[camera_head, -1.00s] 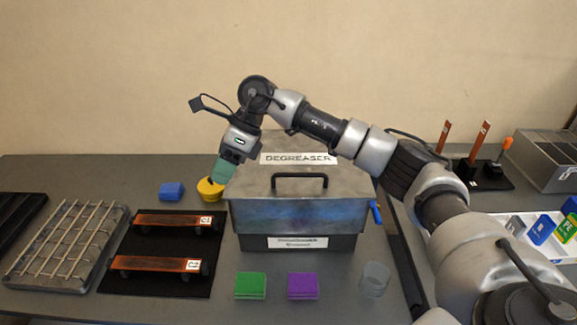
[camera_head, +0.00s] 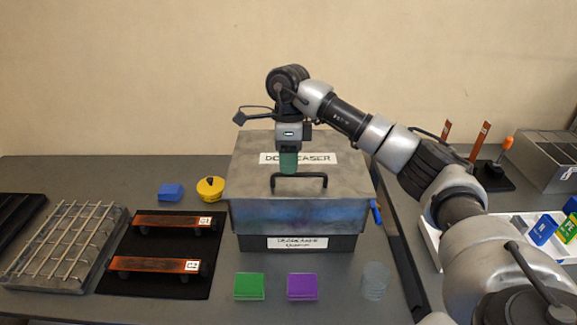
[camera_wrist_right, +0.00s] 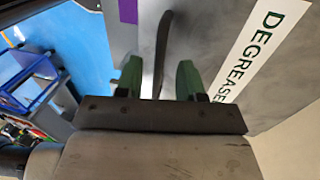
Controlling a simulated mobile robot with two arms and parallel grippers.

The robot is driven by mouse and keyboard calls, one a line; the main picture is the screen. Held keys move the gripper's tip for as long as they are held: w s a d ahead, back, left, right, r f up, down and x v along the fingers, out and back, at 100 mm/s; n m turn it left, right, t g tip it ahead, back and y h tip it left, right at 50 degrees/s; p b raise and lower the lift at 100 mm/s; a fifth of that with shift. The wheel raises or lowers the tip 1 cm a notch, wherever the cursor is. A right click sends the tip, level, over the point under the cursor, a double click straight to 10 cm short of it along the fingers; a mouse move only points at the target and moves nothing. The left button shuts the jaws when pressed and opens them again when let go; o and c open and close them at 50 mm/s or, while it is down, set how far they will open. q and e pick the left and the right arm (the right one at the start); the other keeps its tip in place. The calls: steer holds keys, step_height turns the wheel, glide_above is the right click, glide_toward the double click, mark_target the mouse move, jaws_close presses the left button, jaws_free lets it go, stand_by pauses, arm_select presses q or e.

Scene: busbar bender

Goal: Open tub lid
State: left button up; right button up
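The degreaser tub (camera_head: 300,212) is a grey metal box at the middle of the bench, with its lid (camera_head: 245,180) down. A black bar handle (camera_head: 299,176) stands on the lid. My right gripper (camera_head: 288,170) points down just above and behind the handle. In the right wrist view the green fingers of my right gripper (camera_wrist_right: 160,72) are apart, with the dark handle (camera_wrist_right: 163,45) showing between them. I cannot tell whether they touch it. My left gripper is not in view.
A yellow round container (camera_head: 211,189) and a blue block (camera_head: 171,192) lie left of the tub. Green (camera_head: 249,286) and purple (camera_head: 302,286) pads and a clear cup (camera_head: 375,281) stand in front. A rack (camera_head: 68,247) and a black mat (camera_head: 154,287) with two copper bars are at left.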

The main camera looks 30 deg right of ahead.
steer(key=shift+s+a+f, duration=0.1)
steer(key=shift+s+f, duration=0.05)
steer(key=shift+f, duration=0.65)
steer(key=shift+c, duration=0.5)
jaws_close()
